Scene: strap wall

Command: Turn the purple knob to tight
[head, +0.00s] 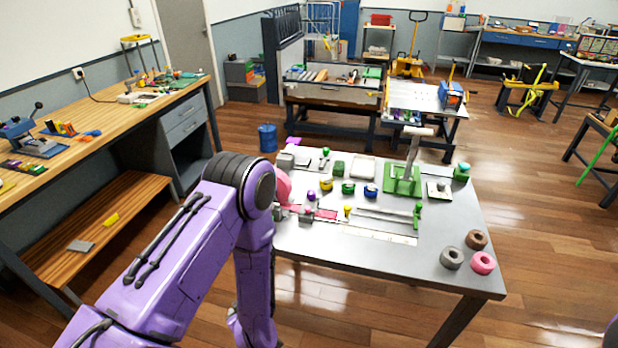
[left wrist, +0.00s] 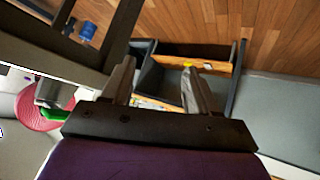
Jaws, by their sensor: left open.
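The purple knob (head: 311,195) is a small round piece on the grey table (head: 455,235), left of the middle in the head view. I cannot read any setting on it. My left arm reaches in from the left and bends down beside the table's left edge; its gripper does not show clearly in the head view. In the left wrist view my left gripper (left wrist: 158,85) is open, with nothing between its fingers. Its fingers point at the floor and a dark frame with a wooden shelf, away from the knob. My right gripper does not show.
Near the knob are a yellow knob (head: 347,210), yellow, green and blue rings, and a pink disc (head: 283,187) partly behind my arm. A green stand (head: 403,180) is farther right. Three rings lie at the front right. A workbench (head: 120,130) stands left.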

